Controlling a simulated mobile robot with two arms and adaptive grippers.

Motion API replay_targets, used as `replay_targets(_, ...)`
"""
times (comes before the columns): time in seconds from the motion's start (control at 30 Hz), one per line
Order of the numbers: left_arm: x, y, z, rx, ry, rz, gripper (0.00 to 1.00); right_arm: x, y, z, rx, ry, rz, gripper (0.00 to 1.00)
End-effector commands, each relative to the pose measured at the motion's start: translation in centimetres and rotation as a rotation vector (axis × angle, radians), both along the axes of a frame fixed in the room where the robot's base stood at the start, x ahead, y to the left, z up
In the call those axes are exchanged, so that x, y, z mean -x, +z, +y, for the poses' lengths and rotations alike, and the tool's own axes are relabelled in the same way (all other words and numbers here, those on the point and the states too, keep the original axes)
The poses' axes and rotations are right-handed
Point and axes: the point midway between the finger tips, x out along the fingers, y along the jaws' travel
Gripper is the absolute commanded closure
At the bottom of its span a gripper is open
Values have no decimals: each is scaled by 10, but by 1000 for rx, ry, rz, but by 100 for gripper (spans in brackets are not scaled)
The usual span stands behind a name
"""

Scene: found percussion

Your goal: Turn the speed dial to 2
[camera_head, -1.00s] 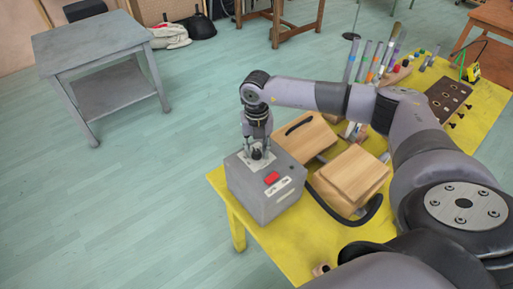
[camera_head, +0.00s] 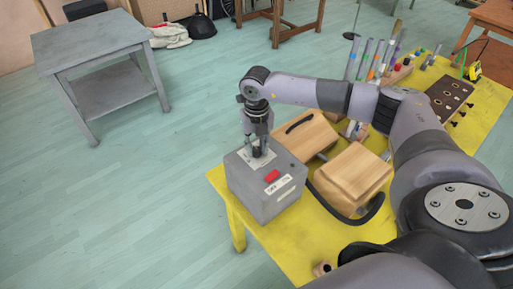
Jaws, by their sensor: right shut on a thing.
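A grey box (camera_head: 258,198) stands on the near left corner of the yellow table. A red button or switch (camera_head: 272,176) and white labels show on its top and front edge. A small dark dial (camera_head: 257,152) stands on a pale plate on the box top. My right gripper (camera_head: 257,148) points down over the box and is shut on the dial. The fingers hide most of the dial, so its setting cannot be read. My left gripper is not in view.
Two wooden blocks (camera_head: 353,175) lie right of the box, with a black curved strap (camera_head: 375,208) beside them. Coloured tubes (camera_head: 372,60) and a dark panel with holes (camera_head: 449,98) are farther back on the yellow table (camera_head: 300,240). A grey side table (camera_head: 95,42) stands apart at left.

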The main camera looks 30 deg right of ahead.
Motion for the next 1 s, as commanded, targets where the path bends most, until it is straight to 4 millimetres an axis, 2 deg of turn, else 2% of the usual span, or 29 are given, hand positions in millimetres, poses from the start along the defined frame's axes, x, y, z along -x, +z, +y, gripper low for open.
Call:
replay_targets(0.1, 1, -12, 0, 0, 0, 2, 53, -1, -3, 0, -1, 91, -2, 100)
replay_targets(0.5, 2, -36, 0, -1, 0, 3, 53, -1, -2, -1, 1, 389, -3, 100)
replay_targets(1.0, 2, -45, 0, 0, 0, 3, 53, -1, 1, -1, 1, 537, -3, 100)
